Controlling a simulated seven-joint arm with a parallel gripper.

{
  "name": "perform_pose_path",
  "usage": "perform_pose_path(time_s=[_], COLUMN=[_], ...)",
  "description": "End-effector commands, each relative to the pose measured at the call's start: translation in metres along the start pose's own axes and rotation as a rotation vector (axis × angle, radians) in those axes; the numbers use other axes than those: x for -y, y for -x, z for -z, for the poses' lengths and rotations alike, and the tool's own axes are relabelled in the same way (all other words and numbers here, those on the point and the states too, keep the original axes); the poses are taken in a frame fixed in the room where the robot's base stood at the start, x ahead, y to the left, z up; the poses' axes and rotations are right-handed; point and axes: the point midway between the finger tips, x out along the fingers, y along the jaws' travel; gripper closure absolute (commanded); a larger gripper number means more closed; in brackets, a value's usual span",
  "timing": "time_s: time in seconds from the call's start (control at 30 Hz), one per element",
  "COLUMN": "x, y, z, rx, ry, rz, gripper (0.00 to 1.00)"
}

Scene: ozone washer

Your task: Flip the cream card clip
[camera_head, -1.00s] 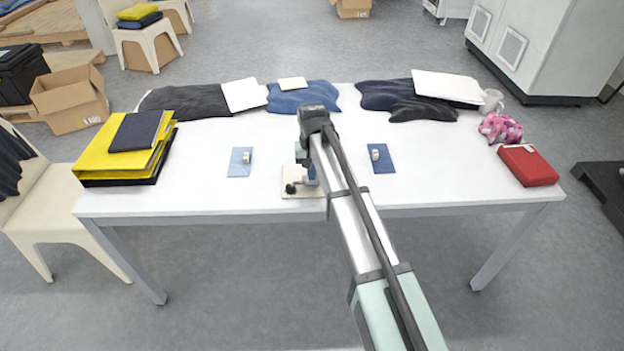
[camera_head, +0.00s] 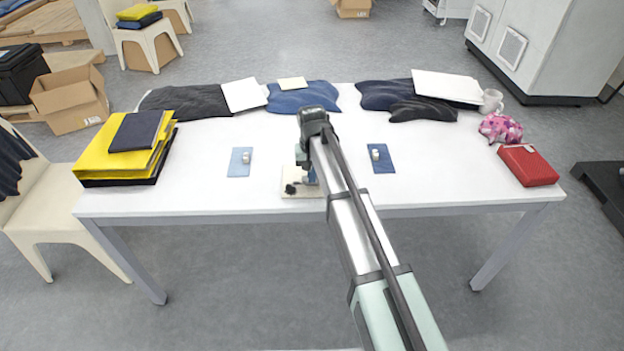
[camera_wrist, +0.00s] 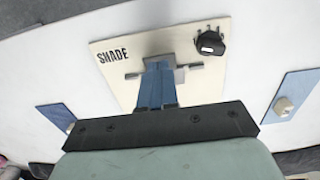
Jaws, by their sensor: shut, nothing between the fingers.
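The cream card (camera_wrist: 115,85) lies flat on the table, marked "SHADE". It carries a grey metal bracket with a cross bar (camera_wrist: 187,67) at its middle and a black clip-like piece with a pale label (camera_wrist: 210,42) to one side. In the head view the cream card (camera_head: 298,192) is at the table's front middle, partly hidden by my arm. My gripper (camera_wrist: 158,70) is shut, its blue fingers pointing down over the bracket. I cannot tell whether the fingertips touch it. My gripper also shows in the head view (camera_head: 309,177), mostly behind my arm.
Dark cloths (camera_head: 185,101) lie along the back. Bare white table surrounds the cards.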

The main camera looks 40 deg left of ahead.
Motion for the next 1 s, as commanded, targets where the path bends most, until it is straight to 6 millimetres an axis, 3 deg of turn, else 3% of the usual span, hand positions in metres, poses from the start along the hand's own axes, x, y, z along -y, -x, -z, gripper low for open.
perform_pose_path(time_s=[1.0], x=[0.0], y=[-0.013], z=[0.0], rx=[0.0], ry=[0.0], rz=[0.0], gripper=[1.0])
